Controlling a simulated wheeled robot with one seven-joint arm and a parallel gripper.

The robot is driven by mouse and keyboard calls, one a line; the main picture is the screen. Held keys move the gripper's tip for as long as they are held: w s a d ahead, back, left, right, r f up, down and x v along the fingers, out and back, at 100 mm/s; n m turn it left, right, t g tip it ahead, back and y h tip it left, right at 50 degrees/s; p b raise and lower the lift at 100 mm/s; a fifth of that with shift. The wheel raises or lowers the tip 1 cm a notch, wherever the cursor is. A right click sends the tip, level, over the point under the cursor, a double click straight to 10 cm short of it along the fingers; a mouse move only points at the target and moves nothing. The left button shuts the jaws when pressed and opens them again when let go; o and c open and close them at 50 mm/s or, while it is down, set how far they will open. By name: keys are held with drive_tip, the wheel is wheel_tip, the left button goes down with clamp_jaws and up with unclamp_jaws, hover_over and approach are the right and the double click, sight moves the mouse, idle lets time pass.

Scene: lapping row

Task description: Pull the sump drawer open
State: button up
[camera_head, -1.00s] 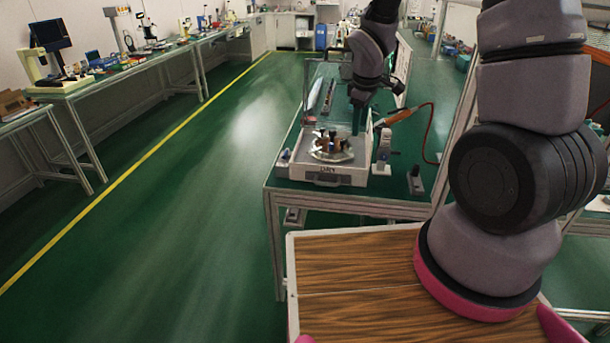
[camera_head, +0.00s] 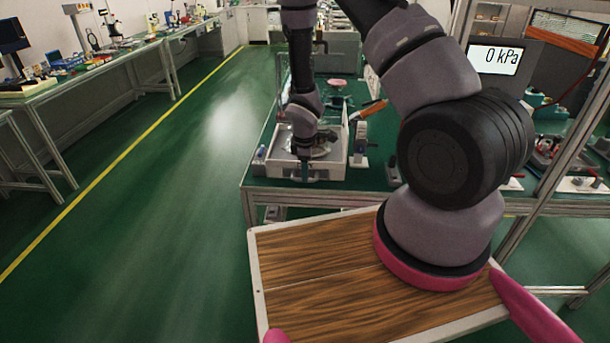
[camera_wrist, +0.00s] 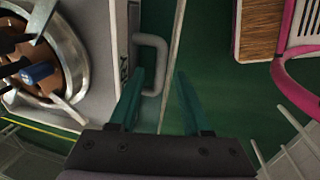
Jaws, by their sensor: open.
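The white sump drawer front (camera_head: 277,169) is at the near end of the lapping unit on the green bench. It appears closed. In the wrist view the drawer front (camera_wrist: 123,25) runs vertically and carries a grey U-shaped handle (camera_wrist: 162,62). My gripper (camera_head: 305,174) points down in front of the drawer and hides part of it in the head view. In the wrist view my gripper (camera_wrist: 161,76) is open, with its two teal fingers apart. The handle's bar appears between the fingertips; contact and depth cannot be told.
A round metal lapping plate (camera_wrist: 75,60) sits just behind the drawer front. A grey block (camera_head: 360,145) and an orange-handled tool (camera_head: 368,110) are to the right. A 0 kPa display (camera_head: 494,60) stands further right. The green floor (camera_head: 160,230) left of the bench is clear.

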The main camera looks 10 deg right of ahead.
drive_tip(key=shift+w+f, duration=0.2)
drive_tip(key=shift+f, duration=0.85)
clamp_jaws()
idle(0.7)
